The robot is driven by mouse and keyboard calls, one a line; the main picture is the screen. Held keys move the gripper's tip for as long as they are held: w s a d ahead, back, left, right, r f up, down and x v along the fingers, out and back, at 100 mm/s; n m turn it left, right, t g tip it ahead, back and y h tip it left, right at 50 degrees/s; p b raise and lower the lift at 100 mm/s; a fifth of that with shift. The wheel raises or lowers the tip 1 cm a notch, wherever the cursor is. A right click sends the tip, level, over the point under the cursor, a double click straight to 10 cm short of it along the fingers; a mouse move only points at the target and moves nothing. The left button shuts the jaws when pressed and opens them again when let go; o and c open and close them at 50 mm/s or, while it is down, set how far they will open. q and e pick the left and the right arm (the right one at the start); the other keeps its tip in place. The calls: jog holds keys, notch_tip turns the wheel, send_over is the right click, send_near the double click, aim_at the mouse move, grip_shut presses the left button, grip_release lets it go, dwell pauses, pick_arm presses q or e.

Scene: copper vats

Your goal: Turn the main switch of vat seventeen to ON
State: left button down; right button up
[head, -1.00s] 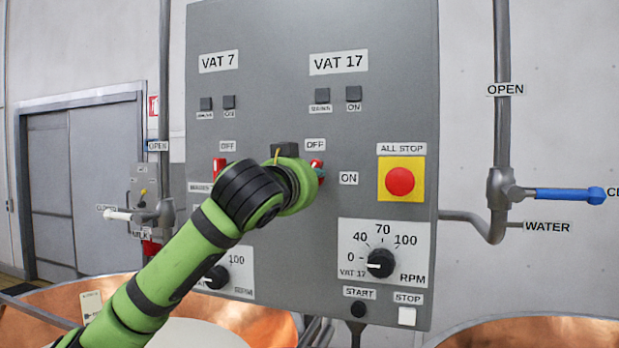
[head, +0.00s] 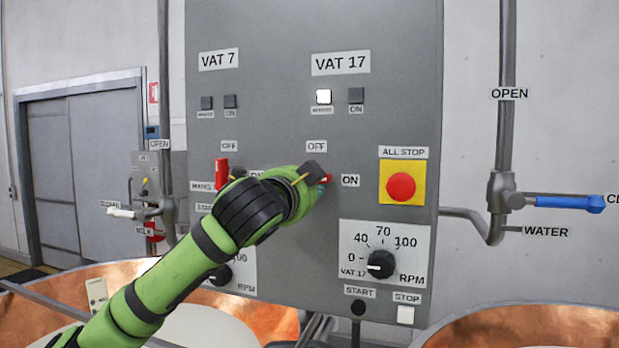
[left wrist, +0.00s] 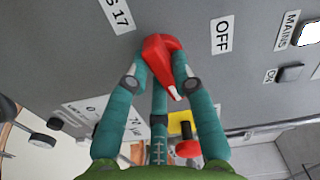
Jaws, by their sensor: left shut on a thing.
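The vat seventeen panel (head: 300,230) fills the middle of the head view. Its red main switch (head: 327,180) shows only as a tip beside the ON label (head: 350,181); my left gripper (head: 320,184) hides the rest. In the left wrist view, the red switch handle (left wrist: 160,58) sits between the teal fingers of my left gripper (left wrist: 163,80), which is shut on it. The handle's white mark points away from the OFF label (left wrist: 222,35), toward the emergency stop side, where ON is. The mains lamp (head: 323,97) of vat seventeen is lit white. My right gripper is not in view.
The vat seven main switch (head: 221,172) stands upright left of my arm. The yellow-backed red ALL STOP button (head: 401,187) is to the right, with the RPM knob (head: 380,265) below. A blue-handled water valve (head: 570,202) and copper vats (head: 520,328) are nearby.

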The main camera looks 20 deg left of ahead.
pick_arm(q)
jog(key=shift+m+p, duration=0.45)
jog(key=shift+m, duration=0.65)
jog(key=c, duration=1)
grip_release()
jog(key=shift+c, duration=0.2)
jog(key=shift+s, duration=0.1)
jog(key=s, duration=1.2)
jog(key=shift+a, duration=0.2)
